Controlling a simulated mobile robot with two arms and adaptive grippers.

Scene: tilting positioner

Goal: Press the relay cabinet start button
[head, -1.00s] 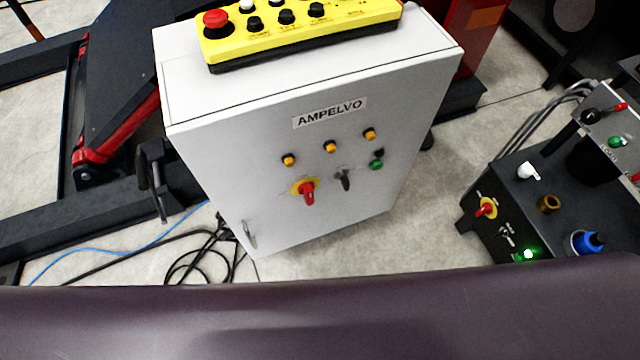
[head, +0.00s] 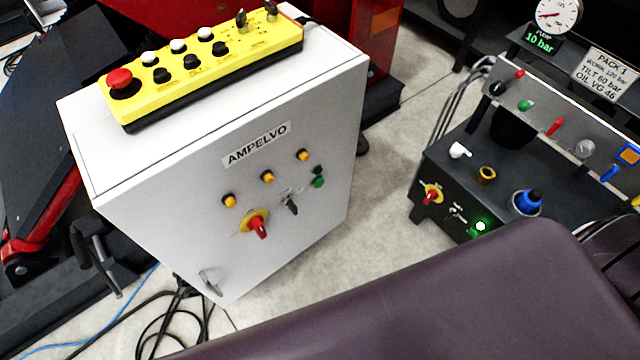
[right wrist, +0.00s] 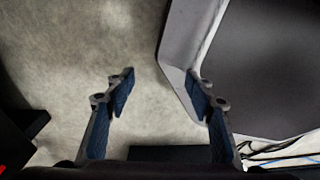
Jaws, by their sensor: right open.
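The relay cabinet (head: 160,200) is a white box labelled AMPELVO, standing on the floor left of centre in the head view. Its front has a row of orange lamps, a red rotary switch on a yellow plate (head: 257,225), a black selector (head: 291,206) and a green button (head: 318,182) at the right, with a small dark part just above it. None of the lamps is clearly lit. My right gripper (right wrist: 162,95) is open and empty in the right wrist view, its two fingers apart above the floor. No gripper shows in the head view.
A yellow pendant (head: 205,65) with a red mushroom button lies on the cabinet top. A dark hydraulic pack (head: 450,175) with a gauge and lit green button stands at right. Cables (head: 180,310) lie on the floor. A grey-edged dark panel (right wrist: 270,60) is beside my right gripper.

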